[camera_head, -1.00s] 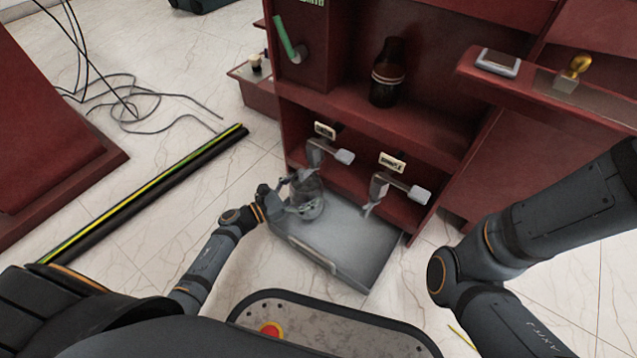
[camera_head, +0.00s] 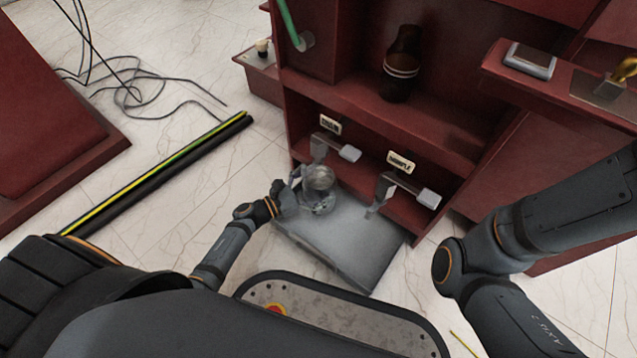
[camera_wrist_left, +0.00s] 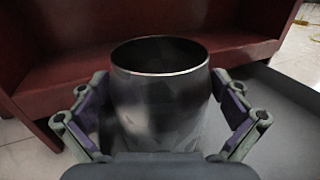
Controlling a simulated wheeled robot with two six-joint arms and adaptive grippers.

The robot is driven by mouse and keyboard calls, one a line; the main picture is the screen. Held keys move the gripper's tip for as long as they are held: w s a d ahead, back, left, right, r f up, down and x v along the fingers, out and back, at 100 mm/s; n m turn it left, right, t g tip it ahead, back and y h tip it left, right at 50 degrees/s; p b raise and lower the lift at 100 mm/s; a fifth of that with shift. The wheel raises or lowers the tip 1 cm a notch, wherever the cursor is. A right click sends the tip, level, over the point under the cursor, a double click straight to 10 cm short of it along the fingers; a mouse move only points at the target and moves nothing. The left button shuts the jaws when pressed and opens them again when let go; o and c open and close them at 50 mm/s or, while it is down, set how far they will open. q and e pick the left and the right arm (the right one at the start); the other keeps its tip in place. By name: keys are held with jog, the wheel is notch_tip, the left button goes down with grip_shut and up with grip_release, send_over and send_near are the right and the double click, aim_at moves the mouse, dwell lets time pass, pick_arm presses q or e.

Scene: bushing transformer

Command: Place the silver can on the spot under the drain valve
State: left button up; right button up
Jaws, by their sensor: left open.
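The silver can (camera_head: 319,180) is upright on the grey tray (camera_head: 345,252), near its left end, just below the left valve (camera_head: 322,147). My left gripper (camera_head: 304,190) reaches it from the left. In the left wrist view the open-topped can (camera_wrist_left: 160,95) sits between the two spread fingers of my left gripper (camera_wrist_left: 160,118). The jaws are open; whether a finger touches the can I cannot tell. The left valve's label is too small to read surely. A second valve (camera_head: 384,188) with its own label is to the right. My right gripper is out of view.
The red cabinet (camera_head: 425,125) rises behind the tray, with a brown bottle (camera_head: 402,62) on its shelf. The tray's right half is clear. A yellow-green striped bar (camera_head: 160,172) and loose cables (camera_head: 135,85) lie on the floor at left.

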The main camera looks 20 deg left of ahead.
pick_arm(q)
jog(key=p+v, duration=0.3)
jog(key=v, duration=0.9)
jog(key=shift+r, duration=0.1)
